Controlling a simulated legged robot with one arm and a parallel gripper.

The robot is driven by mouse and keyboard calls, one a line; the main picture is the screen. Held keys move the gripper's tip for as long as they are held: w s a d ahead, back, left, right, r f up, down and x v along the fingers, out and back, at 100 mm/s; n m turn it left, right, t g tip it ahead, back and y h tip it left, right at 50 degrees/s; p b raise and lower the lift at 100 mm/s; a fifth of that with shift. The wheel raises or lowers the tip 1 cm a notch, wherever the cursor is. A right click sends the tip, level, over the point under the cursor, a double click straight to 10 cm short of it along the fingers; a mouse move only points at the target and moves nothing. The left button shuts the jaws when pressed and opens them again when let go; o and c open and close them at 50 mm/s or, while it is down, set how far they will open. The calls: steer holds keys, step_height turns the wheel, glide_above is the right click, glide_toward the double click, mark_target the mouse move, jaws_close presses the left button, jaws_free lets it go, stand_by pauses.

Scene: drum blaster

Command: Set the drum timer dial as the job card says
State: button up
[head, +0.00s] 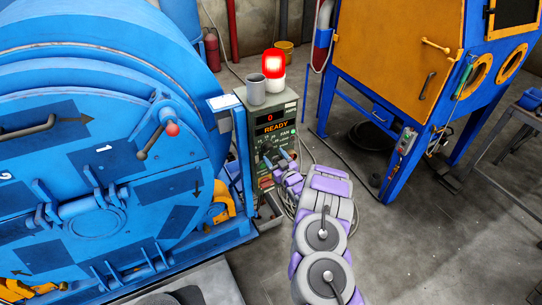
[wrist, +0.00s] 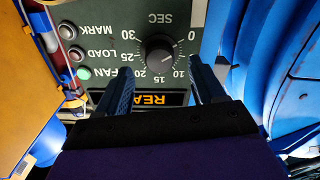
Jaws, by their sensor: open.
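The timer dial (wrist: 160,54) is a round black knob on the dark green control box (head: 262,112), seen upside down in the wrist view. Its SEC scale runs from 0 to 30. A pale pointer mark seems to face the 0 side, but it is small. My gripper (wrist: 158,65) is open, with one blue finger on each side of the dial in the picture. I cannot tell whether they touch it.
The display (head: 271,124) reads 0 and READY. FAN (wrist: 84,73), LOAD and MARK buttons sit beside the dial; FAN is lit green. A red lamp (head: 274,63) and grey cup (head: 256,90) stand on top. The blue drum (head: 90,130) is close on the left.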

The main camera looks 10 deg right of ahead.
mark_target(270, 150)
steer(key=shift+x, duration=1.1)
steer(key=shift+w+a+b, duration=0.15)
steer(key=shift+w+b, duration=0.25)
steer(key=shift+w, duration=0.25)
steer(key=c, duration=1)
